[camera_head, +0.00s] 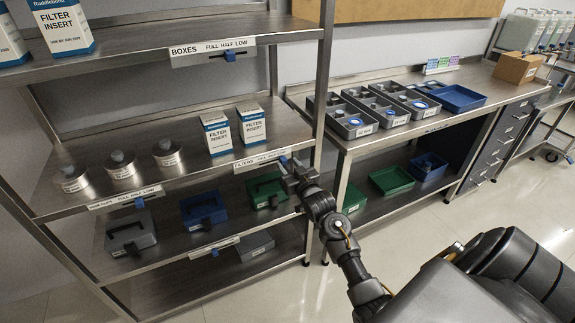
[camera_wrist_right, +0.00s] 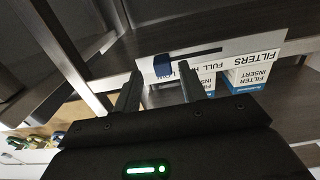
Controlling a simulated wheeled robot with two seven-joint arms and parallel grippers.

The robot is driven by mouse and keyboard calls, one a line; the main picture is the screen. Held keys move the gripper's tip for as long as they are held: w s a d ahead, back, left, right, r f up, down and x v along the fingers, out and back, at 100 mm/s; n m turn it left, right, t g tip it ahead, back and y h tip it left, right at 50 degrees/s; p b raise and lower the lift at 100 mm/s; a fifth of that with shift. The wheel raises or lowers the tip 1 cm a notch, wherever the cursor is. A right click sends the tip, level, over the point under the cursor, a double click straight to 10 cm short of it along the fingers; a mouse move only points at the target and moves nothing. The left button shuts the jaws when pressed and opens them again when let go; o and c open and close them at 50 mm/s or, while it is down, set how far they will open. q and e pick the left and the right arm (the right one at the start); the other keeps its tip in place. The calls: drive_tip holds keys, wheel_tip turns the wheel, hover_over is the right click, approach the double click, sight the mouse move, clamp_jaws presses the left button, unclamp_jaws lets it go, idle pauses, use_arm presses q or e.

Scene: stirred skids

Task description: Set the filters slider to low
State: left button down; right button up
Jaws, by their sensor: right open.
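The filters slider (camera_wrist_right: 163,65) is a blue knob on a white label strip on the shelf's front edge. In the right wrist view it stands at the left end of its dark slot, by the partly hidden word LOW. The filters label (camera_head: 256,161) also shows in the head view, with the blue knob (camera_head: 284,160) at its right end. My right gripper (camera_head: 288,166) is at that end of the label. In the wrist view its open fingers (camera_wrist_right: 158,86) lie either side of the knob, with gaps showing. My left gripper is out of view.
Two filter boxes (camera_head: 234,129) and several round tins (camera_head: 120,165) stand on the middle shelf. The boxes slider (camera_head: 229,57) is on the shelf above. Coloured bins (camera_head: 203,209) sit below. A bench (camera_head: 352,141) with grey trays stands to the right.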

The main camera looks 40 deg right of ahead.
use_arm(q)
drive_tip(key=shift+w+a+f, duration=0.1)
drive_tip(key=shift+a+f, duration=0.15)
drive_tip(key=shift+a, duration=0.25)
use_arm(e)
drive_tip(key=s+a, duration=0.1)
drive_tip(key=s, duration=0.8)
drive_tip(key=shift+s+a, duration=0.25)
drive_tip(key=shift+a, duration=0.05)
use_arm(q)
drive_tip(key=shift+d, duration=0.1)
